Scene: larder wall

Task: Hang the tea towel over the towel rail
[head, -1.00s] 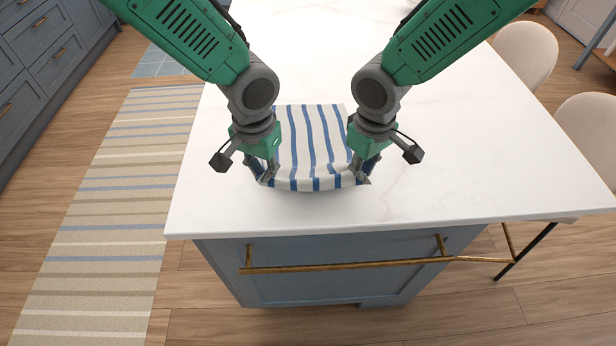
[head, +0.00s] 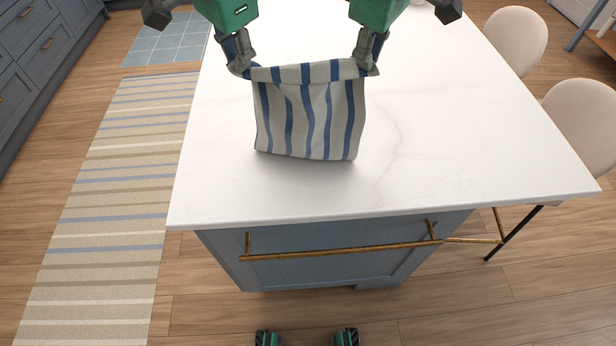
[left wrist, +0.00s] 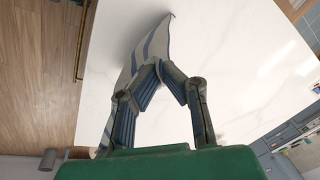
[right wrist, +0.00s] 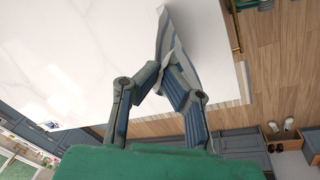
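The tea towel (head: 310,115), white with blue stripes, hangs by its top edge between my two grippers above the worktop. My left gripper (head: 246,70) is shut on its upper left corner, and my right gripper (head: 368,68) on its upper right corner. In the left wrist view the towel (left wrist: 152,48) is pinched between the fingertips (left wrist: 160,68); in the right wrist view the towel (right wrist: 176,45) is pinched likewise (right wrist: 168,70). The brass towel rail (head: 340,250) runs along the island's front face below the worktop edge and is bare.
Two pale chairs (head: 515,42) (head: 580,115) stand at the right. A striped rug (head: 105,210) lies on the floor at the left.

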